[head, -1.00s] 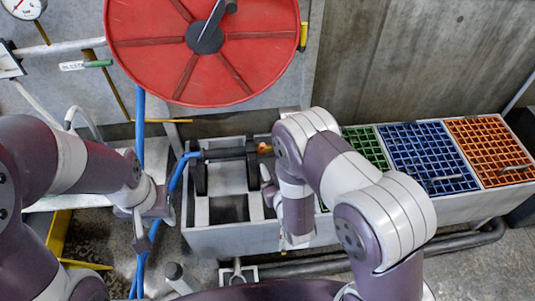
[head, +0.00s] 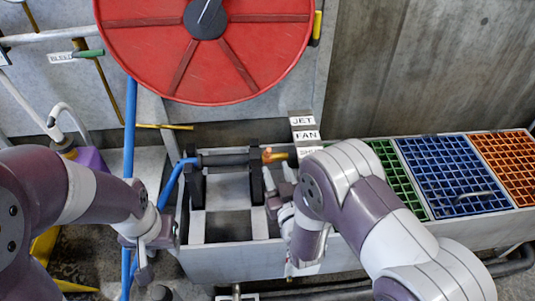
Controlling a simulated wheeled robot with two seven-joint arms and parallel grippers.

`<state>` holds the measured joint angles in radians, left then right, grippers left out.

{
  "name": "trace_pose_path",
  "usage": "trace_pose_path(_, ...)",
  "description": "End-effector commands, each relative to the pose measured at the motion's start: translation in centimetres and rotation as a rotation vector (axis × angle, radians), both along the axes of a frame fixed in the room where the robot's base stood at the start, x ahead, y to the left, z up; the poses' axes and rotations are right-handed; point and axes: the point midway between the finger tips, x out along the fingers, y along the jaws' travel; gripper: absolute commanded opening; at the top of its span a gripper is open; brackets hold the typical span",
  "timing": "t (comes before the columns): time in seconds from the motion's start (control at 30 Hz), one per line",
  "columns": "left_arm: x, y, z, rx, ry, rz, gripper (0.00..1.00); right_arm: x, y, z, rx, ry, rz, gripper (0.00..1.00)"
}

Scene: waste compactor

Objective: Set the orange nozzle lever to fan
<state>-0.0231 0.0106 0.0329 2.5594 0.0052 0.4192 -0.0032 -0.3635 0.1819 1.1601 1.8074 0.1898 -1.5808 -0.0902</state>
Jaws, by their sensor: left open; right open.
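The orange nozzle lever (head: 267,155) is small and sits at the right end of the dark nozzle (head: 225,160). The nozzle lies across black supports over the grey trough, with a blue hose at its left end. A label strip behind it reads JET, FAN (head: 306,135) and a lowest label partly hidden by my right arm. My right gripper (head: 281,182) is open just below and right of the lever, with its fingers pointing up; I cannot tell whether it touches anything. My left gripper (head: 144,262) is open and empty, left of the trough and away from the nozzle.
A large red hose reel (head: 250,60) hangs above the trough. Green (head: 388,160), blue (head: 450,170) and orange (head: 505,160) grates lie to the right. A green-handled valve (head: 88,53) and the blue hose (head: 129,130) are at the left.

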Motion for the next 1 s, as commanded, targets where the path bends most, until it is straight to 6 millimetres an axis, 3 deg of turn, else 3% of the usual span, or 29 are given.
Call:
trace_pose_path(0.2, 0.0, 0.0, -1.5, 0.000, 0.001, 0.000, 0.43, 5.6, 1.0, -0.3, 0.000, -0.001, -0.001, 0.41)
trace_pose_path(0.4, 0.0, 0.0, -2.2, 0.000, 0.001, 0.000, 0.43, 9.0, 1.5, -0.2, 0.000, 0.001, -0.001, 0.41)
trace_pose_path(0.77, 0.0, 0.0, -2.2, 0.000, 0.001, 0.000, 0.43, 9.8, 1.7, 0.0, -0.001, 0.002, 0.000, 0.41)
trace_pose_path(0.9, 0.0, 0.0, -2.2, 0.000, 0.001, 0.000, 0.43, 9.8, 1.7, 0.0, -0.001, 0.002, 0.000, 0.00)
trace_pose_path(1.0, 0.0, 0.0, -2.2, 0.000, 0.001, 0.000, 0.43, 9.8, 1.7, 0.0, 0.000, 0.002, 0.000, 0.00)
